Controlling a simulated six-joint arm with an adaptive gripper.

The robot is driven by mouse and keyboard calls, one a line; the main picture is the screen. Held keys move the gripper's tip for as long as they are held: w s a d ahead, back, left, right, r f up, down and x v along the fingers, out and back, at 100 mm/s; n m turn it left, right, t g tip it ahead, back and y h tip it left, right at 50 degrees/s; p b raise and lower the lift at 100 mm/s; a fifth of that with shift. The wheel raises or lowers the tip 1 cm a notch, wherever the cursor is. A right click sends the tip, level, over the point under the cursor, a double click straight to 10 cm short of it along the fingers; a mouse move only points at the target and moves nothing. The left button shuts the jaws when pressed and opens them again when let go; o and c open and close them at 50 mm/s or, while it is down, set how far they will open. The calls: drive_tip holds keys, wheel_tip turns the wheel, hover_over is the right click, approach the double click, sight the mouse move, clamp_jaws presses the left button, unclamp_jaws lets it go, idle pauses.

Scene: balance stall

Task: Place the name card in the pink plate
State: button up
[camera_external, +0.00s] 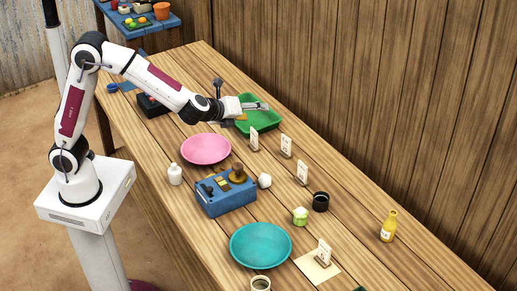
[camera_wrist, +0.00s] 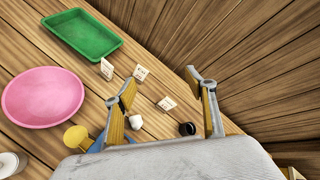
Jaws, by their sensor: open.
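The pink plate (camera_external: 206,149) lies on the wooden table, empty, and shows at the left of the wrist view (camera_wrist: 42,97). Several small white cards stand upright on the table: one (camera_external: 254,139) nearest the green tray, one (camera_external: 286,146) beside it, one (camera_external: 302,172) farther along, and one (camera_external: 323,252) near the teal plate. Three cards show in the wrist view (camera_wrist: 106,69), (camera_wrist: 141,72), (camera_wrist: 166,103). I cannot tell which one is the name card. My gripper (camera_external: 253,111) is open and empty, raised above the table near the green tray; its fingers are spread in the wrist view (camera_wrist: 162,87).
A green tray (camera_external: 270,125) lies beyond the pink plate. A blue scale-like box (camera_external: 222,200), a white bottle (camera_external: 175,175), a black cup (camera_external: 321,202), a teal plate (camera_external: 261,246) and a yellow bottle (camera_external: 388,226) stand around. A wooden wall (camera_external: 400,90) runs along the far side.

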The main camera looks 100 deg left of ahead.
drive_tip(key=w+a+f+m+t, duration=0.25)
drive_tip(key=w+f+m, duration=0.35)
drive_tip(key=w+f, duration=0.3)
drive_tip(key=m+t+h, duration=0.1)
drive_tip(key=m, duration=0.5)
hover_over(302, 168)
drive_tip(key=s+d, duration=0.2)
wheel_tip(302, 168, down, 7)
drive_tip(key=shift+w+a, duration=0.1)
drive_tip(key=shift+a, duration=0.15)
drive_tip(key=shift+f, duration=0.15)
drive_tip(key=shift+f, duration=1.65)
drive_tip(key=shift+f, duration=0.1)
drive_tip(key=shift+f, duration=1.5)
drive_tip(key=shift+w+a+f, duration=0.1)
drive_tip(key=shift+f, duration=0.15)
drive_tip(key=shift+x, duration=1.3)
